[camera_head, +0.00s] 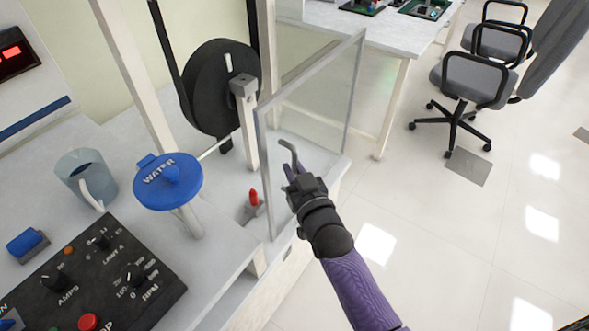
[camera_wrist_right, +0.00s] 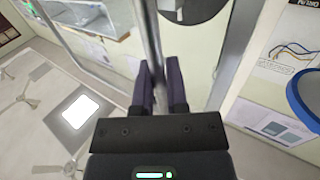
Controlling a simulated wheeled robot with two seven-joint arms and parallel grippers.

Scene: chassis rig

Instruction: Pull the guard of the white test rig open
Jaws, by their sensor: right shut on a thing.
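The guard (camera_head: 318,105) is a clear pane in a thin grey frame, standing upright at the right side of the white test rig (camera_head: 226,190). A bent grey handle (camera_head: 291,153) is at its lower part, and my right gripper (camera_head: 297,172) is at that handle. In the right wrist view, a grey bar (camera_wrist_right: 152,40) runs between the two dark fingers of the right gripper (camera_wrist_right: 162,88), which is shut on it. The fingers partly hide the handle. I cannot tell exactly how far the guard stands open. My left gripper is not in view.
A black disc (camera_head: 215,85) stands on the rig behind the guard. A red-tipped part (camera_head: 253,198) is near the guard. Floor at right is clear up to an office chair (camera_head: 468,75).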

